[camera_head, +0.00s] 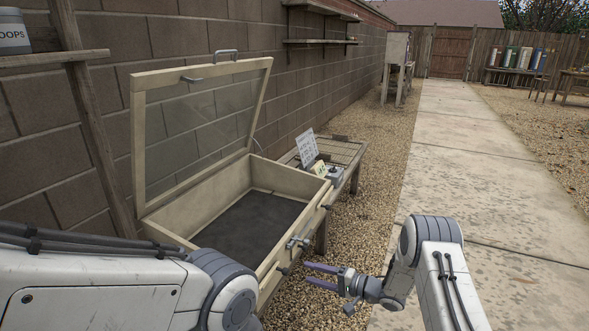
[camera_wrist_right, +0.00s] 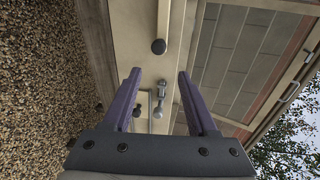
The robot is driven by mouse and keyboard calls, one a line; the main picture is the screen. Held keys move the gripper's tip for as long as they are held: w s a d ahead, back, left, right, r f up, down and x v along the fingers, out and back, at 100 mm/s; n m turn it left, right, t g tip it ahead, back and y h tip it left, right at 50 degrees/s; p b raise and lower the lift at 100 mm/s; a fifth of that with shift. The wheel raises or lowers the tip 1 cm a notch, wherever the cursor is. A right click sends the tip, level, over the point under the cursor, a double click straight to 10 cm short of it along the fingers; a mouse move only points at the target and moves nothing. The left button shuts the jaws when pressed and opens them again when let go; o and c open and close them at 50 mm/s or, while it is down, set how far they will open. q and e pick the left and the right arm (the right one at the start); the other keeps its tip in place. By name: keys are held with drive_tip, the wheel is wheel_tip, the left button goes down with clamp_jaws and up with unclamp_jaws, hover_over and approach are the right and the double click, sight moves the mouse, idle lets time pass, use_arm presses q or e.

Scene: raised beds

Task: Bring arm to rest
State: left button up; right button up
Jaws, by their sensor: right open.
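My right gripper (camera_head: 322,276) is open and empty, its two purple fingers apart. It hangs over the gravel in front of a wooden cold frame (camera_head: 166,223), just right of the frame's front wall. In the right wrist view the open fingers (camera_wrist_right: 158,92) point toward the frame's front wall (camera_wrist_right: 150,22) and its metal latch (camera_wrist_right: 158,97). The fingers touch nothing that I can see. My left arm comes in from the left in the head view, but its gripper is hidden or out of the picture.
The cold frame's glazed lid (camera_head: 200,120) stands raised against the brick wall (camera_head: 240,35). A low slatted table (camera_head: 345,150) with a white sign (camera_head: 306,148) stands behind the frame. Gravel (camera_head: 380,170) lies beside it, and the paved path (camera_head: 470,150) at the right is clear.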

drive_tip(key=w+a+r+n+h, duration=0.2)
drive_tip(key=w+a+r+h, duration=0.15)
drive_tip(key=r, duration=0.25)
drive_tip(key=s+a+r+n+h, duration=0.2)
drive_tip(key=s+r+n+h, duration=0.2)
drive_tip(key=s+r+h, duration=0.4)
drive_tip(key=s+d+r+n+g+h, duration=0.1)
drive_tip(key=s+r+n+g, duration=0.15)
drive_tip(key=s, duration=0.95)
drive_tip(key=s+d+r+n+g, duration=0.1)
drive_tip(key=s+n+g, duration=0.2)
drive_tip(key=s, duration=0.9)
drive_tip(key=s+d+r+n+g+h, duration=0.1)
drive_tip(key=s+r+n+g, duration=0.15)
drive_tip(key=s, duration=0.95)
wheel_tip(320, 180, up, 24)
drive_tip(key=p, duration=2.5)
drive_tip(key=shift+w, duration=0.25)
drive_tip(key=shift+r+y, duration=0.1)
drive_tip(key=shift+y, duration=0.15)
